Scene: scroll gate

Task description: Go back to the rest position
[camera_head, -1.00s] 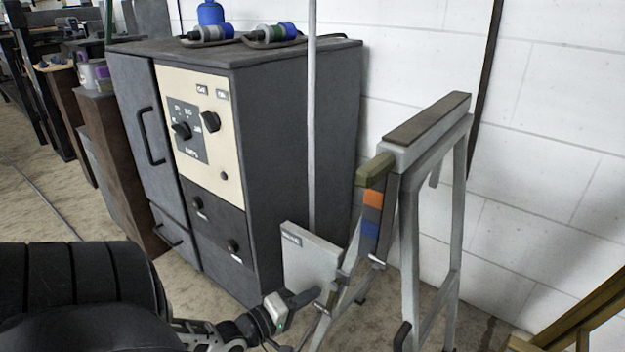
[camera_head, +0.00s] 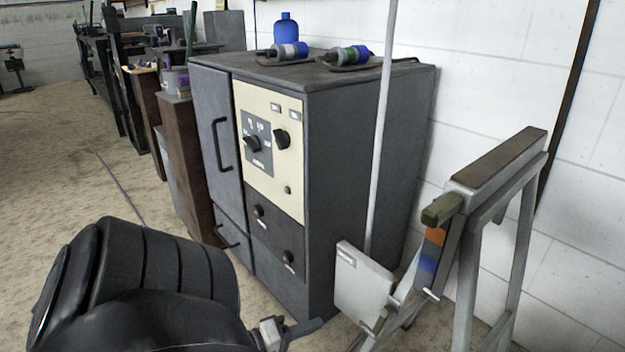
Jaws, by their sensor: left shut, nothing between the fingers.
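My left arm comes in from the lower left. Its left gripper (camera_head: 308,326) shows at the bottom edge, partly cut off, with dark fingers that look shut and hold nothing. It is in front of the grey cabinet (camera_head: 340,170) and to the left of the pale panel (camera_head: 362,284) at the foot of the thin white pole (camera_head: 382,130). My right gripper is out of view.
A grey trestle (camera_head: 505,195) with a dark top stands at the right, by the white block wall. Blue and green tools lie on the cabinet. Brown and grey furniture lines the back left. Bare floor (camera_head: 60,190) is open at the left.

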